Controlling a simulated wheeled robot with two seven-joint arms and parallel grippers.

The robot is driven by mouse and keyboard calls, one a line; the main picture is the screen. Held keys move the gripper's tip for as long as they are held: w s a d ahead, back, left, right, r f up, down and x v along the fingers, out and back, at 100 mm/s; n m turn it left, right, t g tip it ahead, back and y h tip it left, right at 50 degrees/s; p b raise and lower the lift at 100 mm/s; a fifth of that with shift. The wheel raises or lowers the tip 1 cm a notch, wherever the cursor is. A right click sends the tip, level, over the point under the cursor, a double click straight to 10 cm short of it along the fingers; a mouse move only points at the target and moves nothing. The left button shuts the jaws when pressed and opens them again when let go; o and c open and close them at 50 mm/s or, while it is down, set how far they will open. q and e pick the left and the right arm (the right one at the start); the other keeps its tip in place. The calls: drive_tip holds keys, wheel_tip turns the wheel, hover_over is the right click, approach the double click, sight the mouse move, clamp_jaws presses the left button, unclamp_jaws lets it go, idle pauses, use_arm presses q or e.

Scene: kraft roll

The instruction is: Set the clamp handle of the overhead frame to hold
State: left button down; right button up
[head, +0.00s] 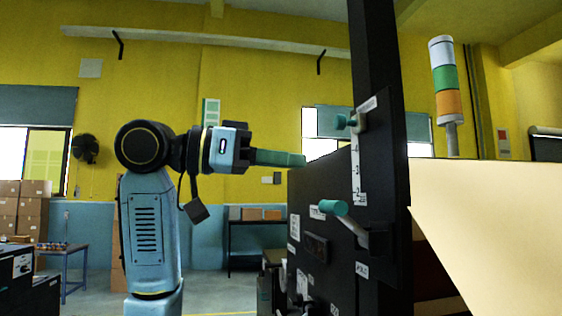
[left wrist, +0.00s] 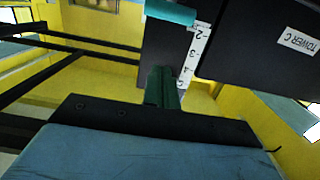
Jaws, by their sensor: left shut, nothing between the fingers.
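A black upright frame panel (head: 385,170) stands right of centre in the head view. On it a lever with a teal cylindrical grip (head: 333,207) looks like the clamp handle; its grey arm slants up and left from its pivot. Small white labels (head: 362,270) sit below the pivot and behind the grip, too small to read surely. The teal grip also shows at the top of the left wrist view (left wrist: 170,12). My left gripper (head: 303,160) is shut and empty, its green fingers level, above and left of the grip, apart from it. My right gripper is not in view.
A smaller teal knob (head: 346,122) sits higher on the panel by a white number scale (head: 358,175). A large cream sheet or roll (head: 490,200) fills the right. A signal light (head: 446,90) stands behind. Open air lies left of the panel around my left gripper.

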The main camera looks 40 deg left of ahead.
use_arm(q)
drive_tip(key=p, duration=0.2)
hover_over(346, 220)
drive_tip(key=a, duration=0.2)
drive_tip(key=shift+s+d+f, duration=0.2)
drive_tip(key=shift+s+f, duration=0.1)
drive_tip(key=shift+f, duration=0.1)
drive_tip(key=f, duration=0.1)
drive_tip(key=s+f, duration=0.1)
drive_tip(key=a+f, duration=0.1)
drive_tip(key=shift+s+f, duration=0.15)
drive_tip(key=shift+f, duration=0.1)
drive_tip(key=shift+a, duration=0.1)
